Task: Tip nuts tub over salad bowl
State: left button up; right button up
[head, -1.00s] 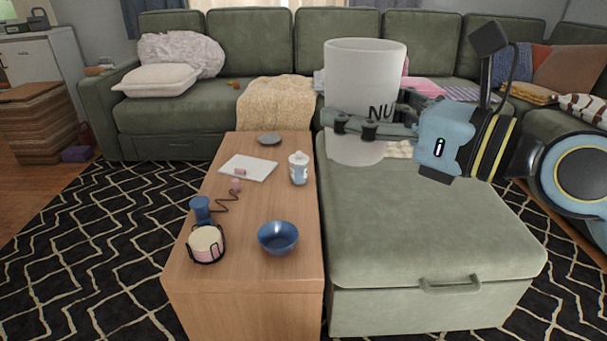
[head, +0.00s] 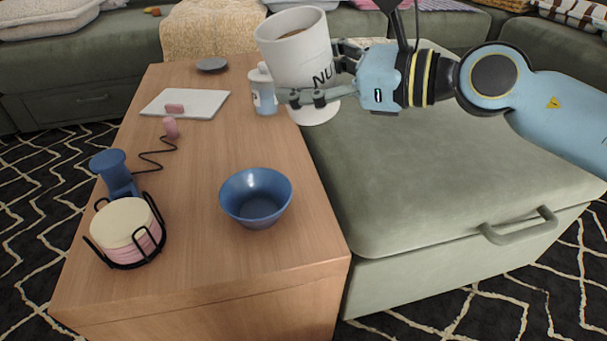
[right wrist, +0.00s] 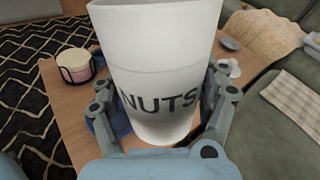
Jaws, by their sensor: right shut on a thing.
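The nuts tub (head: 302,68) is a tall white tub with dark lettering, and brown contents show inside its open top. My right gripper (head: 322,96) is shut around its sides and holds it up, slightly tilted, near the table's right edge. In the right wrist view the tub (right wrist: 158,75) reads NUTS and sits between both fingers (right wrist: 160,110). The salad bowl (head: 256,198) is blue, round and upright on the wooden table, nearer than the tub and to its left. It looks empty. The tub hides most of it in the right wrist view. My left gripper is not in view.
A white bottle (head: 263,92) stands just left of the tub. A coaster holder (head: 127,232), a blue spool-shaped thing (head: 113,172), a white board (head: 184,104) and a grey dish (head: 211,66) are on the table (head: 190,230). A green ottoman (head: 430,180) adjoins it on the right.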

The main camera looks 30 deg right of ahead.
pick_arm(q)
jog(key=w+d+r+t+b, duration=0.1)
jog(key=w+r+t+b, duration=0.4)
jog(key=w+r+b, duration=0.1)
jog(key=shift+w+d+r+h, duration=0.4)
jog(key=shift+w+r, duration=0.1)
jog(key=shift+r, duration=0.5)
pick_arm(e)
jog(key=shift+w+d+f+n+g+h, duration=0.15)
jog(key=shift+d+f+n+g+h, duration=0.15)
jog(key=shift+f, duration=2)
jog(key=shift+w+d+f+n+g+h, duration=0.15)
jog(key=shift+f+n, duration=0.3)
jog(key=shift+f, duration=1.85)
jog(key=shift+w+d+f+n+g+h, duration=0.15)
jog(key=shift+d+f+n, duration=0.15)
jog(key=shift+f, duration=2)
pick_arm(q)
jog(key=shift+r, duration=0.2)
pick_arm(e)
jog(key=shift+n+p, duration=0.25)
jog(key=shift+p, duration=0.1)
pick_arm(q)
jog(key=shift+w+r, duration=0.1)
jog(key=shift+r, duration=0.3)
pick_arm(e)
jog(key=shift+d+f, duration=0.1)
jog(key=shift+f, duration=0.2)
